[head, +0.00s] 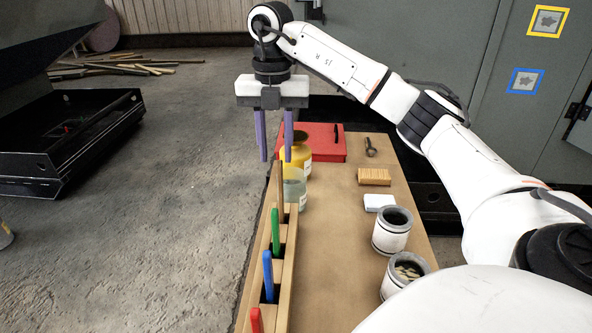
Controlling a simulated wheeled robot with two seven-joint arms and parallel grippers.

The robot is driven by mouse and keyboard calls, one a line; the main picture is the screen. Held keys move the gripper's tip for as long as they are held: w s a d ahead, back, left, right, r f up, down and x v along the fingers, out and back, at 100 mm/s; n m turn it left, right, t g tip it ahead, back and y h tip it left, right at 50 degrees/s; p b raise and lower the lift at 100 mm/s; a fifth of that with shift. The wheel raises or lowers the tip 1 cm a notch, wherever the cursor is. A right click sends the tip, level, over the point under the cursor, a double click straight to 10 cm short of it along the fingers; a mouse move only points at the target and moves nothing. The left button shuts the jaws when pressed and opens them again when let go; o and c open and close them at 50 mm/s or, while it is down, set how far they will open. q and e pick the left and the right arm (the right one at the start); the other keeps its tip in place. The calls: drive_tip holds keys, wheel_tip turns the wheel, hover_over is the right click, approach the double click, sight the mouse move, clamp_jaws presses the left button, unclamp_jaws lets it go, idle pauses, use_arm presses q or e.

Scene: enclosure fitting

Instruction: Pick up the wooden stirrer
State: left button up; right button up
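A thin brown stick, which looks like the wooden stirrer (280,188), stands upright in the far part of a long wooden rack (284,290) along the table's left edge. My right gripper (275,158) hangs above the far end of the rack, fingers pointing down. Its two purple fingers are apart with nothing between them. The fingertips appear just above the stick's top in the picture; I cannot tell the exact gap in depth. The stick's lower end is hidden in the rack. My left gripper is not in view.
Green (275,230), blue (267,275) and red (256,320) handles stand in the rack's nearer slots. A glass jar (294,188) and a yellow container (299,158) stand close beside the stick. A red case (325,143), a brush (374,177) and two tins (391,235) sit farther right.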

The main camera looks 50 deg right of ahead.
sight(279, 160)
drive_tip(key=f, duration=0.3)
drive_tip(key=shift+s+d+f, duration=0.1)
drive_tip(key=shift+d+f, duration=0.15)
drive_tip(key=shift+f, duration=0.1)
drive_tip(key=shift+s+f, duration=0.15)
drive_tip(key=shift+f, duration=0.45)
wheel_tip(279, 160, down, 5)
drive_tip(key=shift+f, duration=0.15)
clamp_jaws()
